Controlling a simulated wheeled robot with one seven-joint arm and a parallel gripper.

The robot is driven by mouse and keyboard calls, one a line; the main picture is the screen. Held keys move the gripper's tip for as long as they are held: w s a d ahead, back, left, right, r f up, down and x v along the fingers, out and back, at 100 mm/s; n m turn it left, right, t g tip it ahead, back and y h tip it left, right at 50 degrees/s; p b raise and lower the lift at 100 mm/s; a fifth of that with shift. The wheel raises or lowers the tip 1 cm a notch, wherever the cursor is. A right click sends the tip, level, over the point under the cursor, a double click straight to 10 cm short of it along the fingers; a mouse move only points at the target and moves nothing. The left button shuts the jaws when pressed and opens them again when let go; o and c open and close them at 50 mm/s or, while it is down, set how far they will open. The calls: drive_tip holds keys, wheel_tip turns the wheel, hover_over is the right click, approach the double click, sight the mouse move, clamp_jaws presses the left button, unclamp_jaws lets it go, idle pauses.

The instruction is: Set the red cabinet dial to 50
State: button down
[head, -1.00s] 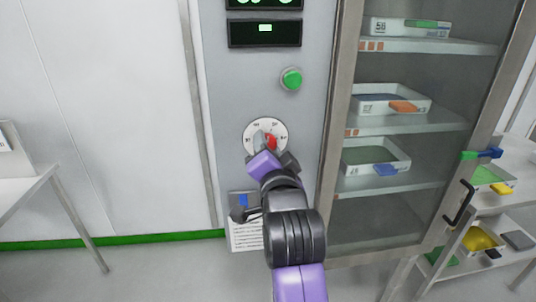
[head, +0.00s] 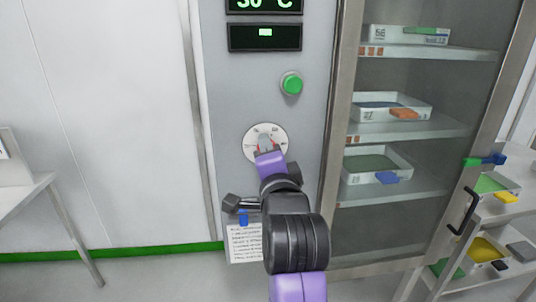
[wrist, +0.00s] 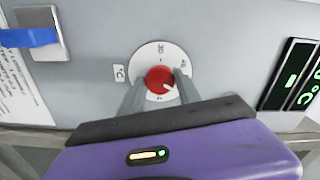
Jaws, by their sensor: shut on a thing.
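The red dial (wrist: 156,76) is a round knob with a white pointer mark, set on a white round scale plate (wrist: 137,62) on the cabinet front. In the wrist view its mark points to the lower right. In the head view the scale plate (head: 251,140) is on the grey panel, and my gripper (head: 267,150) hides most of the knob. My gripper (wrist: 160,92) is shut on the dial, one finger on each side. The scale's numbers are too small to read surely. The upper display (head: 264,4) is cut off at the top; its digits, before "C", are uncertain.
A green button (head: 291,84) sits above the dial. A paper notice (head: 244,243) with a blue clip hangs below. A glass-doored cabinet (head: 420,130) with trays stands to the right, and a table (head: 30,200) at the left. The wall between is clear.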

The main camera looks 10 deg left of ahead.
drive_tip(key=shift+f, duration=0.1)
drive_tip(key=c, duration=0.9)
unclamp_jaws()
drive_tip(key=shift+o, duration=0.2)
drive_tip(key=v, duration=0.8)
drive_tip(key=shift+b, duration=0.3)
drive_tip(key=shift+w, duration=0.1)
